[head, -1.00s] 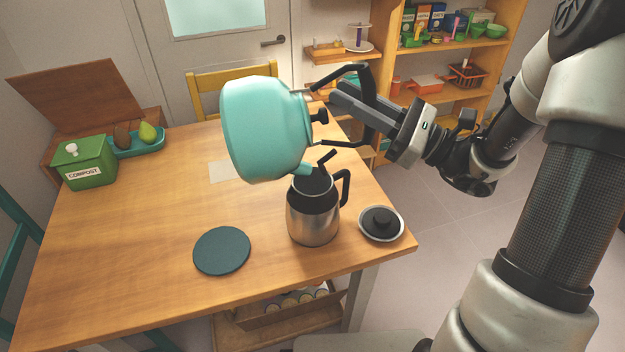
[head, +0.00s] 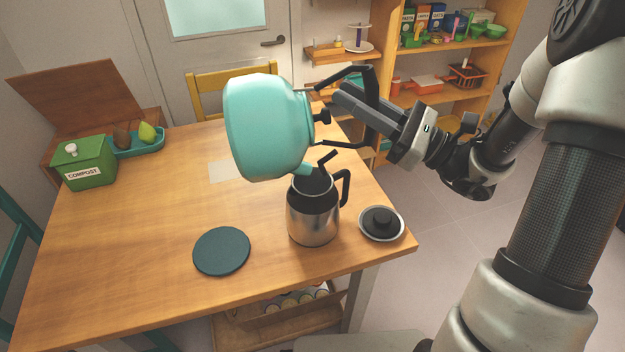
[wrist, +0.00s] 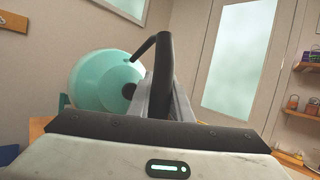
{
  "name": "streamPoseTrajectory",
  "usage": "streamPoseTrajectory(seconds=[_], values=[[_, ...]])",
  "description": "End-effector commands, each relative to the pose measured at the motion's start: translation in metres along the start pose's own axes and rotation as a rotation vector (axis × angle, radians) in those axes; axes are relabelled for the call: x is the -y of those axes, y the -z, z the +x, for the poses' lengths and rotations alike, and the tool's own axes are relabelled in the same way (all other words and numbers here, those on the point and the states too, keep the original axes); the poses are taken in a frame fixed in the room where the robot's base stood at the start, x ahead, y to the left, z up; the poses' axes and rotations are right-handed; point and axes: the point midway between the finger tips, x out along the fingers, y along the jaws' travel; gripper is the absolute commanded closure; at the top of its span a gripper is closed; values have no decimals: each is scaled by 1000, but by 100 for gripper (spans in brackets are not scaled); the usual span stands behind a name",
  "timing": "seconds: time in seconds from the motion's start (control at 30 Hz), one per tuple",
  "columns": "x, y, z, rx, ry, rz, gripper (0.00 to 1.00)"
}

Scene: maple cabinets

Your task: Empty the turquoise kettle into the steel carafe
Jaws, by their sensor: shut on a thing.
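The turquoise kettle (head: 268,128) is held in the air above the table, tipped far onto its side. Its spout (head: 303,168) points down at the open mouth of the steel carafe (head: 313,222). No stream of liquid can be made out, and the inside of the carafe is hidden. The carafe stands upright with its black handle to the right. My gripper (head: 357,103) is shut on the kettle's black handle, right of the kettle body. In the wrist view the kettle (wrist: 106,82) shows behind the handle (wrist: 163,75).
A green compost bin (head: 85,163) and a teal tray (head: 140,147) with fruit stand at the far left.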

Motion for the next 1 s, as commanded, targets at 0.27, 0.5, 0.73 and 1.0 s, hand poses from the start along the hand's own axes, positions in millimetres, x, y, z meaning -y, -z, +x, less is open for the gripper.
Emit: streamPoseTrajectory(seconds=[0.27, 0.5, 0.73, 1.0], values=[[1, -1, -1, 13, 2, 6, 100], [2, -1, -2, 21, 4, 10, 100], [-23, -22, 47, -194, -75, -125, 100], [-31, -6, 56, -298, -93, -173, 100]])
